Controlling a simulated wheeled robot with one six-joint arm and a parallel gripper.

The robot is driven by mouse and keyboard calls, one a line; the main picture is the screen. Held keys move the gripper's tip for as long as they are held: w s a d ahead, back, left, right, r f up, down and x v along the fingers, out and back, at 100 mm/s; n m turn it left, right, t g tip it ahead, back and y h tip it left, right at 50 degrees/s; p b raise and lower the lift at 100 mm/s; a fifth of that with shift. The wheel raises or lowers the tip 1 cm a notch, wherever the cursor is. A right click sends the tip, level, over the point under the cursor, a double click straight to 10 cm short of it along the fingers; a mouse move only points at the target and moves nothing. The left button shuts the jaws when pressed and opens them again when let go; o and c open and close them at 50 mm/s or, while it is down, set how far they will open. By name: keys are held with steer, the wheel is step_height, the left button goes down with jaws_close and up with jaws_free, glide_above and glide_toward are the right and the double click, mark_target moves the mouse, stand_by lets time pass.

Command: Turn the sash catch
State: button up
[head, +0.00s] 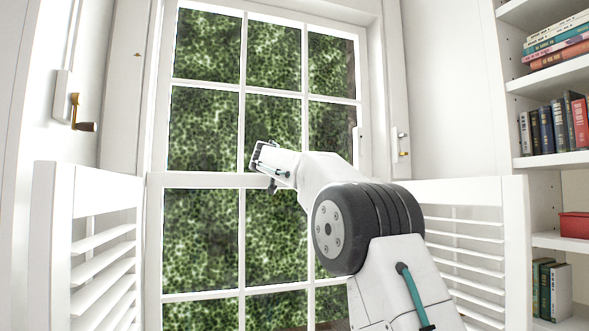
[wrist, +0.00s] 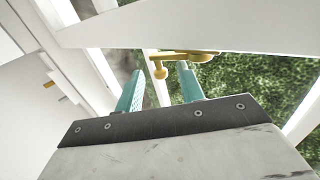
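The sash catch is a brass-yellow fitting (wrist: 190,56) on the white window rail, with a small round-ended lever (wrist: 160,71), seen in the wrist view. My gripper (wrist: 160,76) has two teal fingers standing apart, and the lever's end shows in the gap between them. I cannot tell whether either finger touches it. In the head view my gripper (head: 263,160) is at the middle rail of the window (head: 200,180), and the catch is hidden behind it.
Half-height white louvred shutters stand at left (head: 88,262) and right (head: 470,240). A brass crank with a brown knob (head: 86,127) is on the left wall. A brass-fitted catch (head: 402,150) is right of the window. A bookshelf (head: 560,160) fills the right edge.

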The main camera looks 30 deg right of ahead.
steer(key=shift+x, duration=2.5)
